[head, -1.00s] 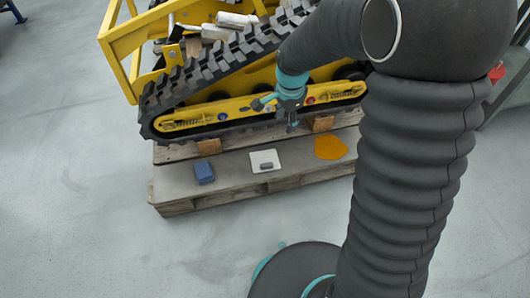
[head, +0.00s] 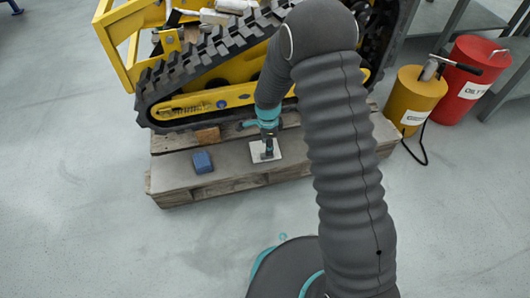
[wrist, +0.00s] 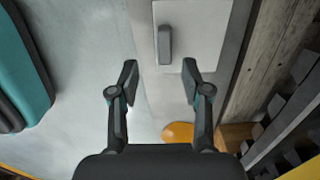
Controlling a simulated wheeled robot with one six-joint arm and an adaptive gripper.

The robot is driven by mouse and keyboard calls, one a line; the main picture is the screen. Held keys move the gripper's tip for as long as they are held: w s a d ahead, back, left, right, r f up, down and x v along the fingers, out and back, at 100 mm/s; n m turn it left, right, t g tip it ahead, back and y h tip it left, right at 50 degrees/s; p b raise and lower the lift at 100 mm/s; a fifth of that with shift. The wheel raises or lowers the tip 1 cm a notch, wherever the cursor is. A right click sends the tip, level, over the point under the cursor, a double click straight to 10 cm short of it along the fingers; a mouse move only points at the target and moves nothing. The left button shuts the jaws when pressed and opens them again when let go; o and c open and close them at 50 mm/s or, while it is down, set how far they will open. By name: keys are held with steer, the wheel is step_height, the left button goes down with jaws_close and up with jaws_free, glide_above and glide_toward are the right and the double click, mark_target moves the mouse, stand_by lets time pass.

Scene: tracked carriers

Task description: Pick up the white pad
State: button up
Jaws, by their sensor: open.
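The white pad (head: 256,149) lies flat on the wooden pallet, partly hidden behind my gripper (head: 267,154) in the head view. In the wrist view the white pad (wrist: 205,38) is at the top, and a small dark grey bar (wrist: 164,45) stands out on its surface. My gripper (wrist: 159,76) is open and empty. Its fingers point at the pad's near edge, with the grey bar lined up between them and just beyond the tips. I cannot tell how high the tips are above the pad.
A blue block (head: 203,162) sits on the pallet (head: 172,180) left of the pad. An orange flat patch (wrist: 178,132) lies on the near side in the wrist view. The yellow tracked carrier (head: 200,107) stands behind. Yellow (head: 416,92) and red (head: 470,75) cans stand right.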

mark_target(258, 150)
steer(key=shift+w+a+f+b, duration=0.1)
steer(key=shift+a+f+b, duration=0.1)
steer(key=shift+f, duration=0.85)
steer(key=shift+w+a+f+b, duration=0.1)
steer(key=shift+f+b, duration=0.05)
steer(key=shift+f, duration=0.95)
steer(key=shift+w+a+f+b, duration=0.1)
steer(key=shift+f+b, duration=0.1)
steer(key=shift+f, duration=0.85)
steer(key=shift+s, duration=0.1)
jaws_close()
